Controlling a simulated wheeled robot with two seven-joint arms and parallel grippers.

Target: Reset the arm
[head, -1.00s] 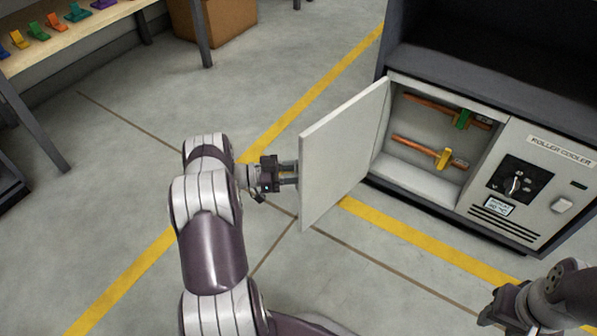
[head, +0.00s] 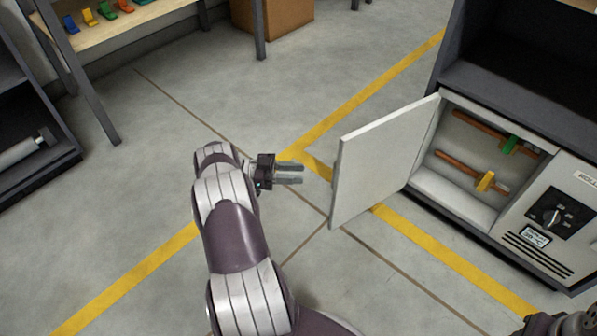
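My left gripper (head: 290,174) is open and empty in the head view, with its two fingers apart and pointing right. A gap of floor lies between its fingertips and the white cabinet door (head: 384,160). The door stands swung open from the cabinet marked as a roller cooler. Of my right arm (head: 562,325), only a dark part shows at the bottom right corner, and its gripper is out of the frame.
The cooler cabinet (head: 455,194) holds two brown bars with a green and a yellow piece. A control panel (head: 553,218) is on its right. A workbench (head: 130,30) with coloured clips and a cardboard box (head: 288,16) stand at the back. Floor around my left gripper is clear.

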